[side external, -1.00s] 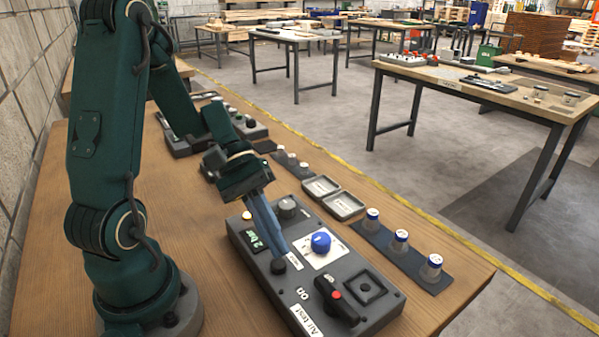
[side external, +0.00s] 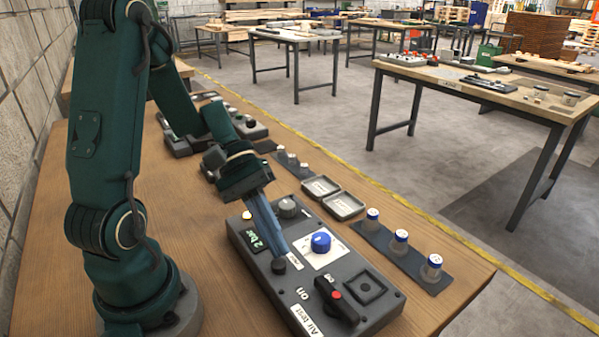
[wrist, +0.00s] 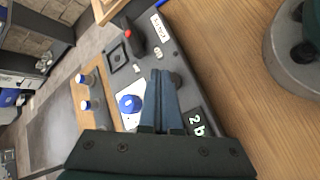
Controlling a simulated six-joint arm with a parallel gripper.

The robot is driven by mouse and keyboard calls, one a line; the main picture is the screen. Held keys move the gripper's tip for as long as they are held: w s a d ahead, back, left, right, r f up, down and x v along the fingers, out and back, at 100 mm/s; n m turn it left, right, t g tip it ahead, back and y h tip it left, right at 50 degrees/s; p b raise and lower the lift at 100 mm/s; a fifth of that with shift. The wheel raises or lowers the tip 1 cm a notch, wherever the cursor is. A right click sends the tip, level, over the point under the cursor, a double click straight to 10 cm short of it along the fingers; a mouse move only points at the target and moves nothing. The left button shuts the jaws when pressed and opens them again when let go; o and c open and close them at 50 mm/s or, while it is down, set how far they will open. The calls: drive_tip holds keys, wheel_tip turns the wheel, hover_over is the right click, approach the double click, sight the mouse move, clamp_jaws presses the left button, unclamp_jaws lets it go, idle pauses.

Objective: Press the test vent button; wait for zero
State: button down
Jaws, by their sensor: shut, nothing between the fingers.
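The grey air test panel (side external: 345,262) lies on the wooden bench and also shows in the wrist view (wrist: 165,45). Its small display (side external: 264,236) reads about "2 bar"; the wrist view shows part of it (wrist: 196,123). A small dark button (side external: 278,266) sits at the panel's near-left side, beside a white label too small to read. My gripper (side external: 281,253) is shut and empty, slanting down with its fingertips at that button. They appear to touch it, but I cannot tell whether it is pressed in. My gripper (wrist: 162,72) covers part of the panel in the wrist view.
The panel also carries a blue knob (side external: 320,242), a grey knob (side external: 287,207) and a black lever with a red dot (side external: 337,298) beside "on". Two shallow trays (side external: 343,205) and a strip of blue-capped vials (side external: 399,240) lie to its right. Bare bench lies at the left.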

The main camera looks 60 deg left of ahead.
drive_tip(key=shift+f, duration=0.25)
idle(0.3)
drive_tip(key=shift+f, duration=0.2)
drive_tip(key=shift+f, duration=0.5)
idle(0.8)
drive_tip(key=shift+r, duration=0.95)
wheel_tip(320, 180, up, 5)
idle(0.6)
idle(0.4)
